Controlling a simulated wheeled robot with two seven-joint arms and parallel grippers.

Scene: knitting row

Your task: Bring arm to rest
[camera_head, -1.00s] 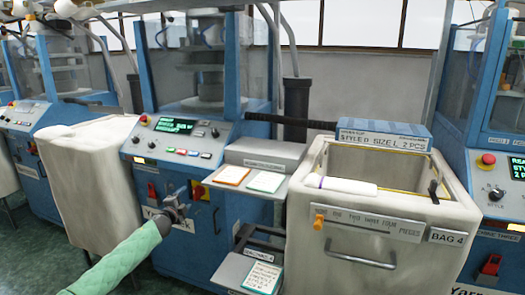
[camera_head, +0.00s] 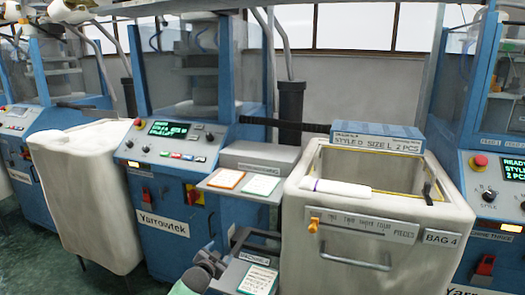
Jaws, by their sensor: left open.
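My left gripper (camera_head: 209,260) shows at the bottom edge, at the end of my green-sleeved arm. My right gripper is not in view.
A cream bin (camera_head: 350,250) labelled BAG 4 stands right of centre, with a white roll (camera_head: 337,188) across its rim and a blue box (camera_head: 377,137) at its back. Another cream bin (camera_head: 92,200) stands left. Two cards (camera_head: 226,178) lie on the shelf (camera_head: 258,153).

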